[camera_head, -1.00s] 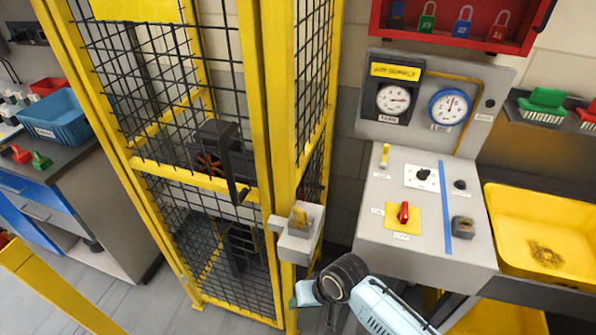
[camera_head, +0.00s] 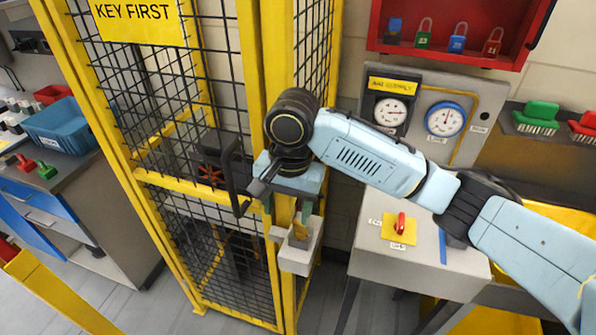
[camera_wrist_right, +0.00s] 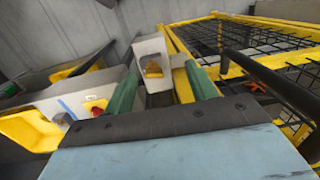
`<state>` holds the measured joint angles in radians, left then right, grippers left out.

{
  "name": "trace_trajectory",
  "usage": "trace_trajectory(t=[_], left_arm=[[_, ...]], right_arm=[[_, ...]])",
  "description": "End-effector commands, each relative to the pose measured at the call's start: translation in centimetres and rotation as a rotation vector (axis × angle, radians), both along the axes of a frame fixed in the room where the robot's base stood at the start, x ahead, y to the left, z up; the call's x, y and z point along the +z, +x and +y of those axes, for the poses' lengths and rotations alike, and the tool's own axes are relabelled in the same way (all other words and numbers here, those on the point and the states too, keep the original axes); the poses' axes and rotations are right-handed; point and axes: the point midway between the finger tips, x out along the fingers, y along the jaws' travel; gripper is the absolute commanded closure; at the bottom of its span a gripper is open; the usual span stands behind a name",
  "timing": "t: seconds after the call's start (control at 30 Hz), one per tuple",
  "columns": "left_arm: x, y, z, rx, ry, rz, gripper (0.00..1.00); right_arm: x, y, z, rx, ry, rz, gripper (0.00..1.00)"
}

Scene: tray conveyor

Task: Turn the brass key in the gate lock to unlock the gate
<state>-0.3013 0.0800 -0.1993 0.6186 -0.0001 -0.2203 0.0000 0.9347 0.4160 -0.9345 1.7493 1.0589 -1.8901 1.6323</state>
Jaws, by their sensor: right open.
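The brass key (camera_head: 299,231) sits in the grey gate lock box (camera_head: 296,260) on the yellow gate post. In the right wrist view the key (camera_wrist_right: 152,69) shows on the pale face of the lock box (camera_wrist_right: 149,48). My right gripper (camera_head: 287,210) is open, its green fingers pointing down just above the lock, apparently not touching the key. In the wrist view the key lies between the fingertips, closer to the left one. The gate (camera_head: 210,183) is a yellow frame with black mesh and looks closed. My left gripper is out of view.
A black gate handle (camera_head: 238,188) is close left of my right gripper. A grey control panel with a red knob (camera_head: 401,223) and gauges (camera_head: 390,112) stands to the right, under my forearm. A red padlock cabinet (camera_head: 450,47) hangs above. A yellow rail (camera_head: 55,290) is at lower left.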

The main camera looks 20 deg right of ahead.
Motion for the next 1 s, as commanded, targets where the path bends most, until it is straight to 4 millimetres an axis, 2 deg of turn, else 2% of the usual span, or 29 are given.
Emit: trace_trajectory(t=[0.03,0.2,0.37,0.57,0.8,1.0], left_arm=[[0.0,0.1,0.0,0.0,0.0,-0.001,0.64],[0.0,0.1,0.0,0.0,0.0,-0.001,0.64],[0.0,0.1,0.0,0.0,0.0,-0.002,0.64],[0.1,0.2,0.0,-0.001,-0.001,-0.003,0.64],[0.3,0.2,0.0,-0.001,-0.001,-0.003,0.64],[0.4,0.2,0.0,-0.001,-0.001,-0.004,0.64]], right_arm=[[1.3,1.0,-0.9,-0.063,-0.031,0.005,0.44],[3.8,2.4,-2.5,-0.215,-0.088,0.029,0.44],[4.1,2.7,-3.1,-0.264,-0.104,0.038,0.44],[1.5,2.5,-3.2,-0.266,-0.104,0.039,0.44],[-3.3,2.4,-3.2,-0.264,-0.103,0.039,0.44],[-6.6,2.3,-3.3,-0.264,-0.102,0.037,0.44]])
